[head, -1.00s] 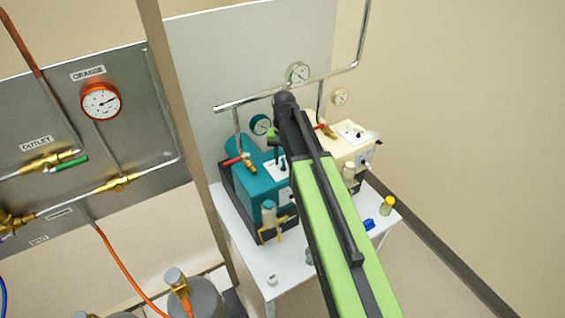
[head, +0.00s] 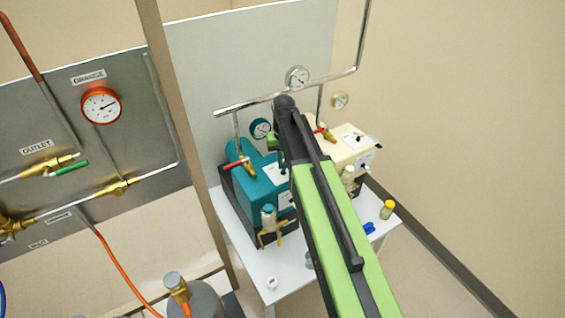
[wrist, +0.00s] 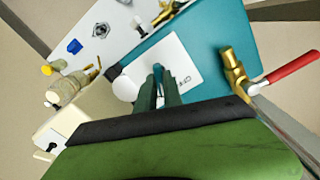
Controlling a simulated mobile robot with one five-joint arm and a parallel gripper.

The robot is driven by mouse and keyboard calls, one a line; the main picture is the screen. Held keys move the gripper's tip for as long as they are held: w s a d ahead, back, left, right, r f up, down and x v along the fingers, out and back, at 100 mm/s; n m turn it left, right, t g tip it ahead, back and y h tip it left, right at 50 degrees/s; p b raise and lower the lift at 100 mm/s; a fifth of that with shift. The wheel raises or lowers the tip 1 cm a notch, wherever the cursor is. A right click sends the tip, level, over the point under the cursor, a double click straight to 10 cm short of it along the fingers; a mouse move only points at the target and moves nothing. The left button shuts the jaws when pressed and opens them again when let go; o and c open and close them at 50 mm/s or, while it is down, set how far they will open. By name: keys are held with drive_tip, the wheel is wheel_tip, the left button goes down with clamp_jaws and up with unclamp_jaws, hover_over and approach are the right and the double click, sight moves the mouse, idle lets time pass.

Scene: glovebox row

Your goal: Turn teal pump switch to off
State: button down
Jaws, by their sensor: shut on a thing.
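The teal pump (head: 257,197) stands on a white table, and its teal top also shows in the wrist view (wrist: 210,45). A white label plate (wrist: 185,62) with small lettering lies on that top. My gripper (wrist: 158,80) reaches down over the plate with its dark green fingers close together. They are shut on the small pump switch (wrist: 157,69), which is mostly hidden between the fingertips. The switch's exact position against the lettering cannot be read. In the head view my arm covers part of the pump, and the fingers show only as a dark sliver.
A brass valve with a red handle (wrist: 292,72) rises close to my gripper. A cream pump (head: 352,148) stands to the right. A metal pipe (head: 245,105) crosses behind.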

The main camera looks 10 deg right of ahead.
drive_tip(key=shift+n, duration=2.1)
drive_tip(key=c, duration=1.5)
unclamp_jaws()
wheel_tip(320, 180, up, 18)
drive_tip(key=p, duration=1.7)
drive_tip(key=shift+f, duration=0.25)
